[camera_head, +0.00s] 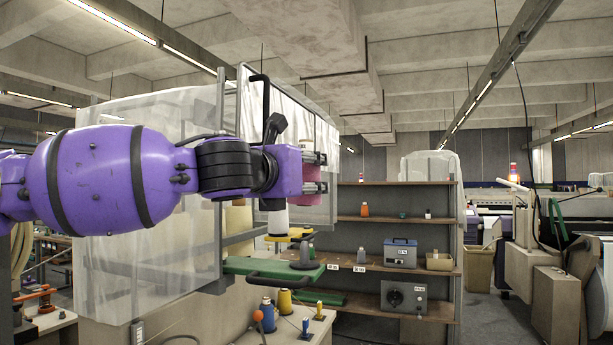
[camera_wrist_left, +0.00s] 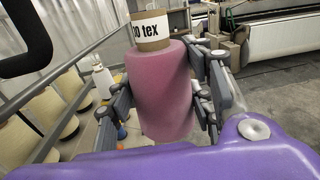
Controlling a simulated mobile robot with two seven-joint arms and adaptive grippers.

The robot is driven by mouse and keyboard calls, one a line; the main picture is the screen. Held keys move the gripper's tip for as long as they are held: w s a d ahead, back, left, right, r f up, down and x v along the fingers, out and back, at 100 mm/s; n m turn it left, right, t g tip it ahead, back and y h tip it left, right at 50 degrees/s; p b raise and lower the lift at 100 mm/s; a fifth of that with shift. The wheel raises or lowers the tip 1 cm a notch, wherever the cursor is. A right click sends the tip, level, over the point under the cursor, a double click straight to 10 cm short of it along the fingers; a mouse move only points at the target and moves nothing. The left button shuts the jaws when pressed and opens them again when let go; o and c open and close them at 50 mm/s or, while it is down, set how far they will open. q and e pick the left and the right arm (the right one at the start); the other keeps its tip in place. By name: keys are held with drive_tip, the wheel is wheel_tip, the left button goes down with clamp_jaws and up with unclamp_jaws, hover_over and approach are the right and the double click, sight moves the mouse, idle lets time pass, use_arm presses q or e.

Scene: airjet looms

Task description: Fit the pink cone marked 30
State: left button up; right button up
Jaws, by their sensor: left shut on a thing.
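My left gripper (camera_head: 316,172) is shut on a pink cone (camera_head: 311,172) and holds it in the air, in front of the pale covered frame and above the green shelf. In the left wrist view the pink cone (camera_wrist_left: 162,95) stands between the fingers of the left gripper (camera_wrist_left: 165,90). Its top carries a paper band (camera_wrist_left: 150,30) on which "0 tex" shows; the rest of the marking is out of sight. In the head view much of the cone is hidden by the gripper. My right gripper is not in view.
Below the arm is a green shelf (camera_head: 262,270) with a grey cone on it. A white cone (camera_head: 278,221) hangs near a yellow holder (camera_head: 289,234). Blue and yellow cones (camera_head: 285,302) stand lower. A brown shelf unit (camera_head: 400,218) with boxes stands behind.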

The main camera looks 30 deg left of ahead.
sight(296, 204)
use_arm(q)
drive_tip(key=shift+s+r+p, duration=0.1)
drive_tip(key=shift+r+p, duration=0.15)
drive_tip(key=shift+p, duration=0.15)
drive_tip(key=shift+f, duration=0.25)
wheel_tip(296, 204, down, 4)
drive_tip(key=shift+r, duration=0.25)
drive_tip(key=shift+f, duration=1.1)
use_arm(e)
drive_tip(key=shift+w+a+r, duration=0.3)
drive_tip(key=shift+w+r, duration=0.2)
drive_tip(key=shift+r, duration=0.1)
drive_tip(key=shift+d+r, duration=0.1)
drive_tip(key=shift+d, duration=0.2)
use_arm(q)
drive_tip(key=shift+f, duration=0.1)
